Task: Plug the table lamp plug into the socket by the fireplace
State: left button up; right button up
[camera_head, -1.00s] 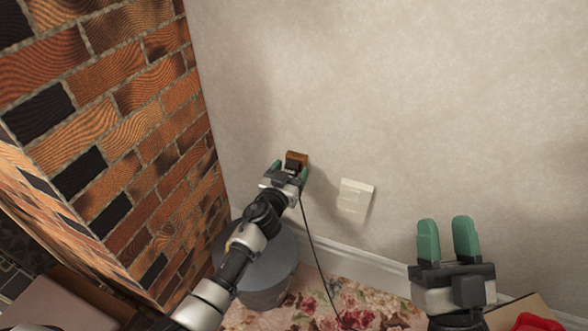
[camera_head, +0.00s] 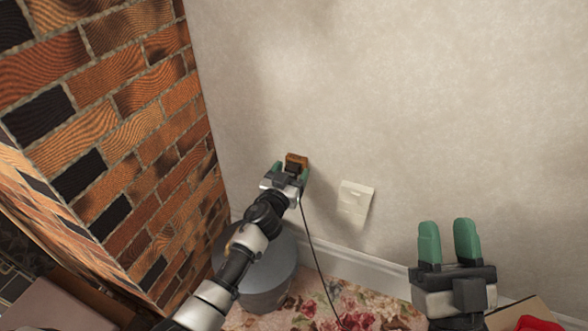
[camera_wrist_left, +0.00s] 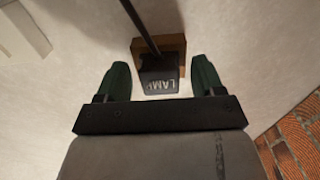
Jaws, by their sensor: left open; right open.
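The lamp plug (camera_wrist_left: 160,80) is a dark block marked LAMP, with a black cord (camera_head: 313,243) running from it. It sits against a brown wooden socket (camera_head: 297,159) on the wall beside the brick fireplace. The socket also shows in the left wrist view (camera_wrist_left: 172,48). My left gripper (camera_head: 290,173) is open, its green fingers on either side of the plug with gaps visible in the left wrist view. The contact between plug and socket is hidden. My right gripper (camera_head: 449,243) is open and empty, low at the right, away from the wall fittings.
The brick fireplace side (camera_head: 125,130) stands at the left. A white wall plate (camera_head: 355,198) is right of the socket. A grey round container (camera_head: 268,280) stands below my left arm. A cardboard box (camera_head: 520,309) with something red is at lower right.

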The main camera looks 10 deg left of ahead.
dwell(0.4)
pick_arm(q)
jog(key=c, duration=1.2)
jog(key=shift+s, duration=0.25)
jog(key=shift+s+a+p, duration=0.25)
jog(key=shift+s+p, duration=0.35)
jog(key=shift+s, duration=0.45)
jog(key=shift+s+a+p, duration=0.2)
jog(key=shift+s+p, duration=0.1)
jog(key=shift+s, duration=0.55)
jog(key=shift+s+a+p, duration=0.15)
jog(key=shift+s+p, duration=0.1)
jog(key=shift+s, duration=0.55)
pick_arm(e)
notch_tip(320, 180, down, 6)
jog(key=w+g+h, duration=0.2)
jog(key=g, duration=0.4)
jog(key=shift+d, duration=0.3)
jog(key=shift+w, duration=0.1)
